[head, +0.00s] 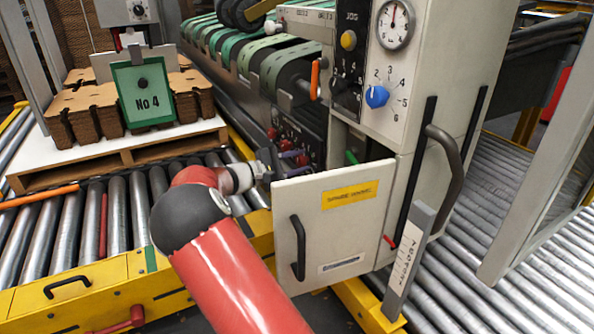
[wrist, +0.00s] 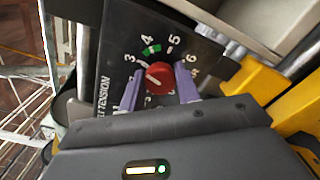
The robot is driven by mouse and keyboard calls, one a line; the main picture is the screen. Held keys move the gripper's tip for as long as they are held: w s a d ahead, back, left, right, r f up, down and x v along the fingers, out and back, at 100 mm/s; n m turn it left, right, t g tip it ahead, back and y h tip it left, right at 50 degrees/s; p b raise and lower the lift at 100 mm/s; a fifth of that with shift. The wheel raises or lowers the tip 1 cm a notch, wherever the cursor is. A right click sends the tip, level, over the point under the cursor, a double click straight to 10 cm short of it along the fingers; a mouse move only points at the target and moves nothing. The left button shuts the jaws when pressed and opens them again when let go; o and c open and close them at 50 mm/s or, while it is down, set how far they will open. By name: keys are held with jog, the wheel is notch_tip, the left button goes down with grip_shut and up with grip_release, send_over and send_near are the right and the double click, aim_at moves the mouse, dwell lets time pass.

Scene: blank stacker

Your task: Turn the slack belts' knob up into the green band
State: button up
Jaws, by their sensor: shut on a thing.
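The red tension knob (wrist: 160,77) sits on a dark dial plate in the wrist view, with numbers around it. A short green band (wrist: 152,49) lies near the 4, toward the 5. A pale pointer mark on the knob's left part seems to face the lower numbers; its exact reading is unclear. My gripper (wrist: 158,88) has its purple fingers on either side of the knob, shut on it. In the head view my gripper (head: 290,156) reaches the dark lower panel, where the knob is hard to make out. Green belts (head: 283,64) run across the machine above.
An open cabinet door (head: 350,215) stands just right of my gripper. A blue knob (head: 377,96) and a gauge (head: 396,24) are on the upright cabinet. A pallet (head: 120,157) with cardboard stacks sits on rollers at left. A yellow part (wrist: 250,78) lies close right of my gripper.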

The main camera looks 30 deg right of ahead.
jog(key=m+b, duration=0.3)
jog(key=m, duration=0.1)
jog(key=shift+f, duration=0.25)
jog(key=shift+m+b, duration=0.6)
jog(key=shift+b, duration=0.25)
jog(key=shift+r+m, duration=0.15)
jog(key=shift+m, duration=0.15)
jog(key=o, duration=1)
jog(key=shift+c, duration=0.2)
jog(key=a, duration=0.7)
jog(key=shift+s+a+p, duration=0.15)
jog(key=shift+a+p, duration=0.25)
jog(key=shift+a, duration=0.1)
